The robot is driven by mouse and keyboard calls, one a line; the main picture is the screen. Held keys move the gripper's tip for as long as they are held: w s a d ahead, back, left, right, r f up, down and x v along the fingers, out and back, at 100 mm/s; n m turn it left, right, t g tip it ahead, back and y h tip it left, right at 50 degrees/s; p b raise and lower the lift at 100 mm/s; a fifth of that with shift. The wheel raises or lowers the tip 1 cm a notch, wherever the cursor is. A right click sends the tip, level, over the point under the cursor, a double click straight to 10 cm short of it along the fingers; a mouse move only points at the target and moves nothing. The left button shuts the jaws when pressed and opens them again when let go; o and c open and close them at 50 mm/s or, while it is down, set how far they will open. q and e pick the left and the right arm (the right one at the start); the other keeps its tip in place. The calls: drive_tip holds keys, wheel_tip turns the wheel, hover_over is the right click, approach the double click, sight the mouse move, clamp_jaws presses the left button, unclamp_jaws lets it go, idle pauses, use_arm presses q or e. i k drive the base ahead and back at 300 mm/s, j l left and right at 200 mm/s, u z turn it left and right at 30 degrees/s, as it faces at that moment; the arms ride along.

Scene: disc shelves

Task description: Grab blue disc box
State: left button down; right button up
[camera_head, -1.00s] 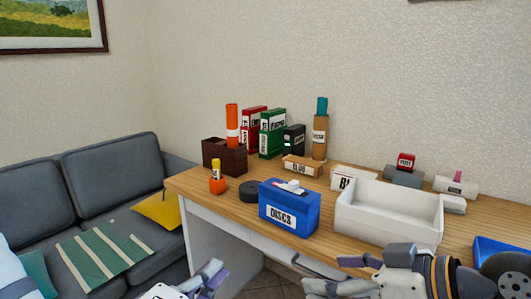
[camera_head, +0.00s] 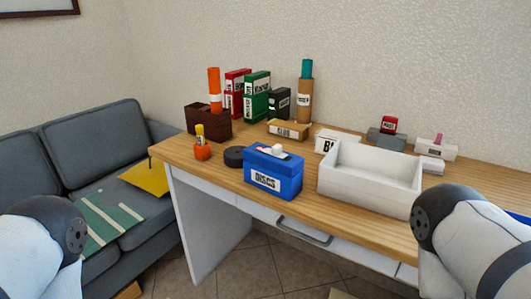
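The blue disc box (camera_head: 274,177) stands on the wooden desk (camera_head: 225,173) near its front edge. It has a white "DISCS" label on its front and a small white piece on its lid. Nothing is touching it from my side. My two arms show only as large rounded white and grey links at the lower left and lower right. Both grippers are out of the picture.
A white open tray (camera_head: 370,183) stands just right of the blue box. A black round disc (camera_head: 233,157) and an orange cup (camera_head: 202,151) are to its left. Binders (camera_head: 256,97) stand behind. A drawer handle (camera_head: 304,231) juts from the desk front. A grey sofa (camera_head: 90,146) is at the left.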

sight(282, 178)
drive_tip(key=i+j+z, duration=0.65)
drive_tip(key=j+z, duration=0.15)
drive_tip(key=i+j+z, duration=0.25)
drive_tip(key=j, duration=0.25)
drive_tip(key=j+z, duration=0.55)
drive_tip(key=j, duration=0.25)
drive_tip(key=j+z, duration=0.35)
drive_tip(key=i+j+u, duration=0.1)
